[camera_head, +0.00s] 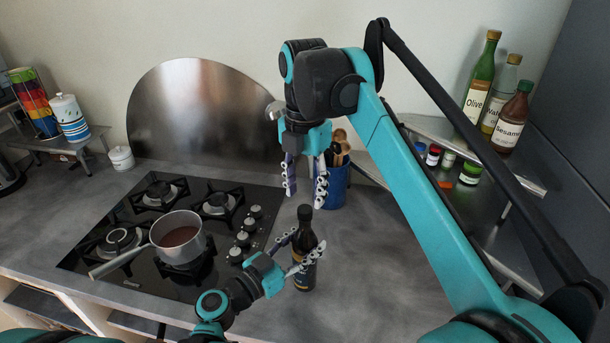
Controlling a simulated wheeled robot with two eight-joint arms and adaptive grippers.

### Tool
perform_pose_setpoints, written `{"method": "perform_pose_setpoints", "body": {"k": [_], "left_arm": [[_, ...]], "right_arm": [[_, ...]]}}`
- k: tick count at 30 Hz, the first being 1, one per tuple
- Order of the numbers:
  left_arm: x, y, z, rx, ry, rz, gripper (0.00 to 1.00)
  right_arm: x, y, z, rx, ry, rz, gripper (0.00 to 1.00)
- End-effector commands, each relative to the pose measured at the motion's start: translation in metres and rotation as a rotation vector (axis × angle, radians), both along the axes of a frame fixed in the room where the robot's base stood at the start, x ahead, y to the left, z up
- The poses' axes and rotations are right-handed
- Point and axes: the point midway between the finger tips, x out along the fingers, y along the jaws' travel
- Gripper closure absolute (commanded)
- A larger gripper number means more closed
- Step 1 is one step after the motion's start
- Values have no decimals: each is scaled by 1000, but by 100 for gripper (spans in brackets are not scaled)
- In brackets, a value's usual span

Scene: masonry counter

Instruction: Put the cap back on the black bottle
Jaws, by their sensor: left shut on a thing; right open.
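The black bottle (308,243) stands upright on the counter, right of the hob. Its dark top (305,213) looks like a cap sitting on the neck, but I cannot tell whether it is fully seated. No loose cap shows on the counter. My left gripper (303,247) is shut on the bottle's body from the left, with a finger on each side. My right gripper (304,190) points down above the bottle top, apart from it. Its fingers are open and nothing shows between them.
A pot (179,237) with brown contents sits on the gas hob (130,275) at left. A blue utensil holder (334,187) stands behind the bottle. A metal shelf (522,258) with oil bottles and small jars is at right. Counter right of the bottle is clear.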

Motion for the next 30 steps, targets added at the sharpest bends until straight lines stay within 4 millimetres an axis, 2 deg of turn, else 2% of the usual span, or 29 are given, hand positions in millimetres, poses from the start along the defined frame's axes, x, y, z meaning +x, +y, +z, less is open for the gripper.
{"method": "perform_pose_setpoints", "body": {"k": [3, 9, 20, 25, 30], "left_arm": [[0, 0, 0, 0, 0, 0, 100], [0, 0, 0, 0, 0, 0, 100], [0, 0, 0, 0, 0, 0, 100], [0, 0, 0, 0, 0, 0, 100], [0, 0, 0, 0, 0, 0, 100]], "right_arm": [[-1, 0, -19, 0, 0, 0, 53], [0, 0, -37, 0, 0, 0, 53], [0, 0, -41, 0, 0, 0, 53], [0, 0, -41, 0, 0, 0, 98], [0, 0, -41, 0, 0, 0, 100]]}}
